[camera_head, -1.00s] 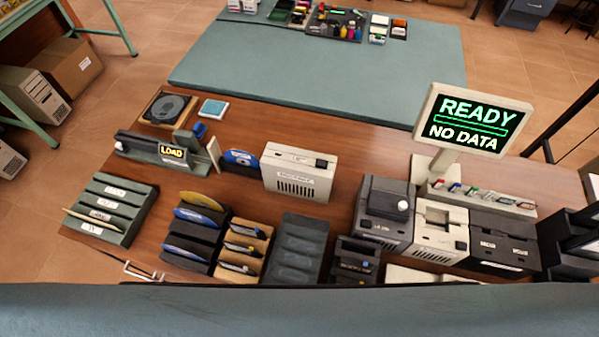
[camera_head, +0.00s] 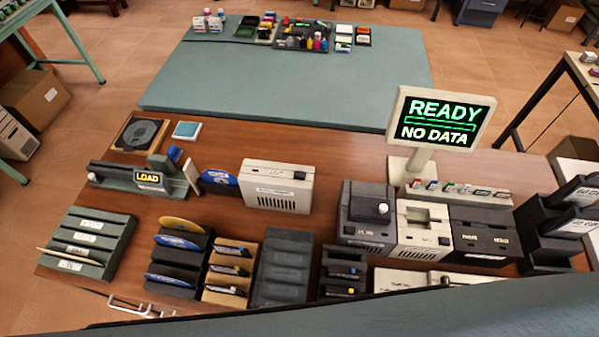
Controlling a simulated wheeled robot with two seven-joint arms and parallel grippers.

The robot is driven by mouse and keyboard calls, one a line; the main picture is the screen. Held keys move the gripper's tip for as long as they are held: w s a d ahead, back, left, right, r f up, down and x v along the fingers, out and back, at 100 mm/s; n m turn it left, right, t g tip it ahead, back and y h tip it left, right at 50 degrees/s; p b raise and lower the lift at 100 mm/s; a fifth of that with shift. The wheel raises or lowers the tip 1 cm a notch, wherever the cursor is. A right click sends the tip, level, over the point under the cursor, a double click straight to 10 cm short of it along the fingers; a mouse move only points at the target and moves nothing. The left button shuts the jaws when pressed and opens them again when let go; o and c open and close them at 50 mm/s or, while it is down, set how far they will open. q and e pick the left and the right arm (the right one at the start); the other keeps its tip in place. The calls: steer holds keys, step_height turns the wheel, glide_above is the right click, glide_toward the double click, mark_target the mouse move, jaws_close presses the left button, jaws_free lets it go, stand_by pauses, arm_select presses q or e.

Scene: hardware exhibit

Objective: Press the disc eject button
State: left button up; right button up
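A white box-shaped drive (camera_head: 278,187) with front slots and a small dark button (camera_head: 299,175) on its upper right stands on the wooden table. A blue disc (camera_head: 219,177) stands upright at its left side, partly hidden. I cannot tell for sure which button ejects the disc. A screen (camera_head: 440,121) reads READY and NO DATA. Neither of my grippers is in view.
Disc racks (camera_head: 172,262) and grey slotted holders (camera_head: 90,241) line the near edge. Dark and white drive units (camera_head: 424,229) stand at the right, below the screen. A black disc tray (camera_head: 139,134) is at the back left. Bare wood lies behind the white drive.

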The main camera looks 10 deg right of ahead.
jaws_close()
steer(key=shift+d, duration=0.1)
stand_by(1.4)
